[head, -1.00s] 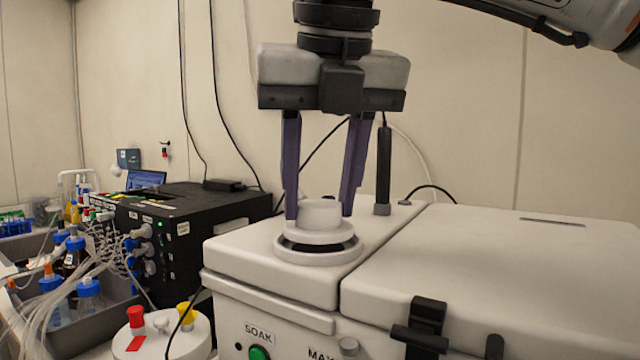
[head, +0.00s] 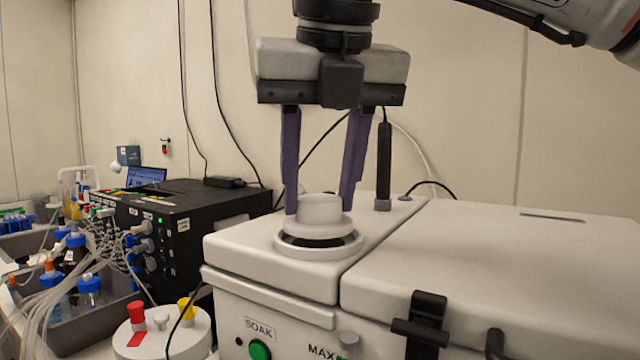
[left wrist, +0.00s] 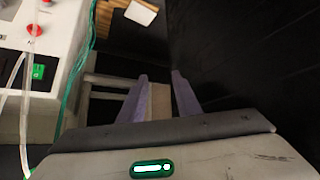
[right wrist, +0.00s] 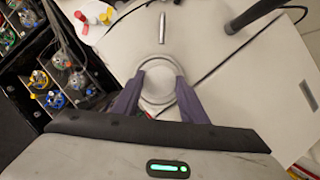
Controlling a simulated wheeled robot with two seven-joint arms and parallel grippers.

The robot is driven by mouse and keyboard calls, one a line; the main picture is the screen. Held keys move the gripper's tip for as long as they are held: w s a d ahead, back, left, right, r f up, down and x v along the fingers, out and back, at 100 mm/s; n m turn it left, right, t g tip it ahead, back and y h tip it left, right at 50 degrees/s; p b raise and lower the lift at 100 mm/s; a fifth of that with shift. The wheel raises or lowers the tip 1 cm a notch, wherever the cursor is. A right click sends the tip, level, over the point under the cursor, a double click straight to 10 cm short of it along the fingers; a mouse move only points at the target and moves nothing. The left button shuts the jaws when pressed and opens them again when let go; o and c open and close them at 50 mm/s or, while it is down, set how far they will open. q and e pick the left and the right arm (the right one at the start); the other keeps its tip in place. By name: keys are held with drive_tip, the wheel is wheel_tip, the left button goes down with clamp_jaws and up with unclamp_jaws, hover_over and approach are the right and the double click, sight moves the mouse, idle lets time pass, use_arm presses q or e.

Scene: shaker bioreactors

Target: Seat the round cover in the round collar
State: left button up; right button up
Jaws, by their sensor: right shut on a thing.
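The round cover (head: 320,212) is white, with a narrow raised top and a wider lower flange. My right gripper (head: 320,211) is shut on it, one purple finger on each side, pointing down. The cover is over the round collar (head: 291,250), a white ring on the machine's top, with a dark gap showing between them at the front. I cannot tell whether they touch. In the right wrist view the cover (right wrist: 158,78) is between the fingertips and looks roughly centred. My left gripper (left wrist: 158,80) is away from both, with its fingers apart and nothing clearly held.
A black box (head: 190,215) with cables stands left of the machine. Bottles in grey trays (head: 110,316) are at the far left. A dark upright rod (head: 384,165) rises behind the collar. The wide flat lid (head: 520,260) at the right is clear.

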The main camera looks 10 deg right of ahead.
drive_tip(key=shift+f+b, duration=0.8)
drive_tip(key=shift+f, duration=0.1)
drive_tip(key=o, duration=1.2)
drive_tip(key=shift+c, duration=0.2)
drive_tip(key=shift+r, duration=0.1)
drive_tip(key=p+v, duration=0.1)
drive_tip(key=v, duration=0.9)
drive_tip(key=shift+s, duration=0.1)
